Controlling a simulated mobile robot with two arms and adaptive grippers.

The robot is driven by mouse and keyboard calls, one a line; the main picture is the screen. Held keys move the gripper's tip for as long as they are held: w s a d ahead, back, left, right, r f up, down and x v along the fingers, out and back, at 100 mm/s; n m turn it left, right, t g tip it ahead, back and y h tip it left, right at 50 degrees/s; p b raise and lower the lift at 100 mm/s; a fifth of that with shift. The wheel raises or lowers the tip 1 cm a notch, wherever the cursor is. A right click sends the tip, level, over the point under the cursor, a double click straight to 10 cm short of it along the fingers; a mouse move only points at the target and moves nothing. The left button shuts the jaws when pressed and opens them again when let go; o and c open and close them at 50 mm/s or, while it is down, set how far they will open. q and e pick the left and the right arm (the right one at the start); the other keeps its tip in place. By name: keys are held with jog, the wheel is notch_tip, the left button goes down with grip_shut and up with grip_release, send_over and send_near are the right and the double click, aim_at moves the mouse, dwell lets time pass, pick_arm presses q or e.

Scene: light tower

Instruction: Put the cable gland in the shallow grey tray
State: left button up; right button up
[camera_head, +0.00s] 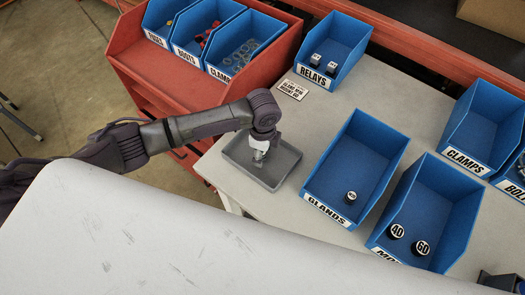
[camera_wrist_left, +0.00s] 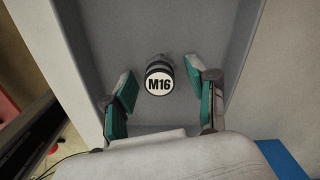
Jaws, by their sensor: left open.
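The cable gland (camera_wrist_left: 158,80), dark and ribbed with a white "M16" face, shows in the left wrist view against the floor of the shallow grey tray (camera_wrist_left: 72,58). It is between the spread fingers of my left gripper (camera_wrist_left: 164,96), with a gap on both sides. My left gripper is open. In the head view the tray (camera_head: 285,172) is on the table's near left part, and my left gripper (camera_head: 259,156) points down into it. The gland is hidden there by my gripper. My right gripper is not in view.
The blue GLANDS bin (camera_head: 398,147), holding one small dark gland (camera_head: 350,197), stands right of the tray. Another blue bin (camera_head: 455,205) holds pieces marked 40 and 60. The RELAYS bin (camera_head: 355,38) is behind. A red rack (camera_head: 130,58) borders the left.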

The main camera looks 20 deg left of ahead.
pick_arm(q)
notch_tip(320, 180, up, 12)
jog(key=b, duration=0.1)
jog(key=shift+r, duration=0.15)
dwell(0.7)
